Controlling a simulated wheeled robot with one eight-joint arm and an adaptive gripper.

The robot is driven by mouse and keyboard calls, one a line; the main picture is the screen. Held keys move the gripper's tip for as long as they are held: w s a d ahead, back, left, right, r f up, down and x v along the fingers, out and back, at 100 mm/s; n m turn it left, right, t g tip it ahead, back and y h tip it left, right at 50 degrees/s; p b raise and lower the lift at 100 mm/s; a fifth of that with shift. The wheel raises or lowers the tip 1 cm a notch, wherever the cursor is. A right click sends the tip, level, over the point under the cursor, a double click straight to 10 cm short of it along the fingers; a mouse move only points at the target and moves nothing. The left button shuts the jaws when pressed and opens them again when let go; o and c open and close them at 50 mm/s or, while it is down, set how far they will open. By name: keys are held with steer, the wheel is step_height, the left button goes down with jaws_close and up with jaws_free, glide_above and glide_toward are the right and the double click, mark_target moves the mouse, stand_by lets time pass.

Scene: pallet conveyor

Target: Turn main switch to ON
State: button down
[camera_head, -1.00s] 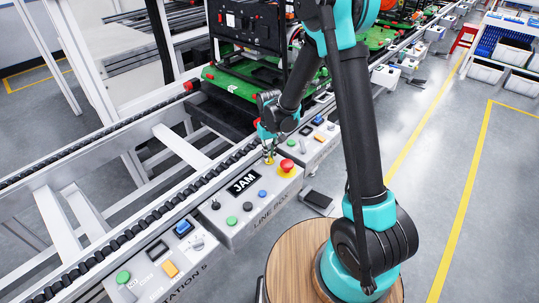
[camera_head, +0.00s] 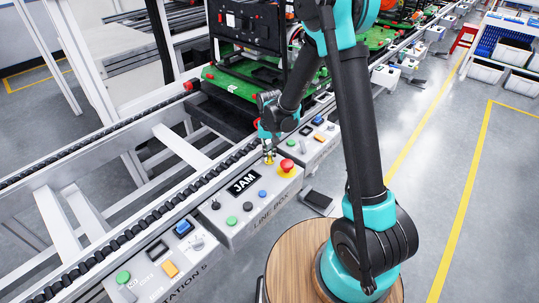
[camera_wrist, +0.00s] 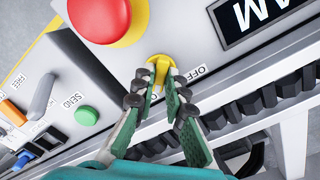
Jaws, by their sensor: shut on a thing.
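The main switch is a yellow knob (camera_wrist: 161,64) on the line box, with an OFF label beside it. The fingertips of my gripper (camera_wrist: 164,78) are closed around the knob, one on each side, in the wrist view. In the head view my gripper (camera_head: 268,155) reaches down to the back corner of the grey line box (camera_head: 226,225), and the arm and fingers largely cover the switch. An ON label is not visible; the fingers may hide it.
A red emergency button (camera_head: 287,166) on a yellow base sits close beside the switch; it also shows in the wrist view (camera_wrist: 100,15). A black JAM display (camera_head: 243,182) and small buttons are on the same box. The roller conveyor (camera_head: 160,212) runs behind it.

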mark_target(270, 157)
steer(key=c, duration=1.6)
jaws_free()
steer(key=shift+o, duration=0.2)
step_height(270, 157, up, 12)
steer(key=s+d+f+m+t, duration=0.1)
steer(key=s+d+t, duration=0.3)
steer(key=s+d, duration=1.5)
steer(key=d, duration=0.4)
steer(key=shift+s+d, duration=0.15)
steer(key=shift+d, duration=0.1)
